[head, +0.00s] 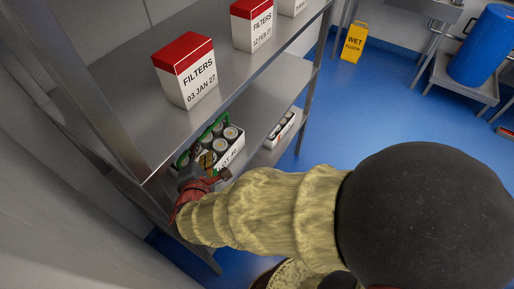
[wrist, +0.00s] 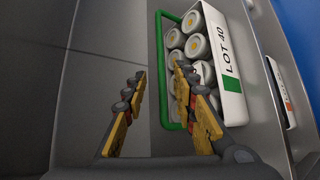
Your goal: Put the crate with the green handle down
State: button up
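The white crate (wrist: 235,100) with the green handle (wrist: 161,75) is labelled LOT 40 and holds several round-topped cans. In the head view the crate (head: 233,157) appears to sit on the lower shelf, partly hidden by my arm. My gripper (wrist: 159,72) is open, its yellow and black fingers apart. In the wrist view the handle's long bar appears between the fingertips, with no finger clearly closed on it. The right finger overlaps the cans in the picture. In the head view my gripper (head: 208,170) is at the crate's near side.
A second white crate (head: 282,131) stands farther along the lower shelf; it also shows in the wrist view (wrist: 279,92). The shelf above (head: 150,120) carries red-topped FILTERS boxes (head: 188,80). A metal post (head: 85,85) stands at left. A wet-floor sign (head: 354,42) stands on the blue floor.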

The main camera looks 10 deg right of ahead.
jog(key=s+d+r+m+g+h, duration=0.1)
jog(key=d+r+m+g+h, duration=0.3)
jog(key=d, duration=0.7)
jog(key=s+d+r+m+g+h, duration=0.1)
jog(key=s+d+r+m, duration=0.1)
jog(key=d+m, duration=0.75)
jog(key=s+d+r+m+g+y, duration=0.2)
jog(key=s+d+m+g, duration=0.15)
jog(key=s+d, duration=0.55)
jog(key=s+a+r+m+y, duration=0.2)
jog(key=s+r+m+y, duration=0.1)
jog(key=s+r+m, duration=0.1)
jog(key=shift+s+a+m+t, duration=0.2)
jog(key=shift+s+m+t, duration=0.3)
jog(key=shift+m, duration=0.2)
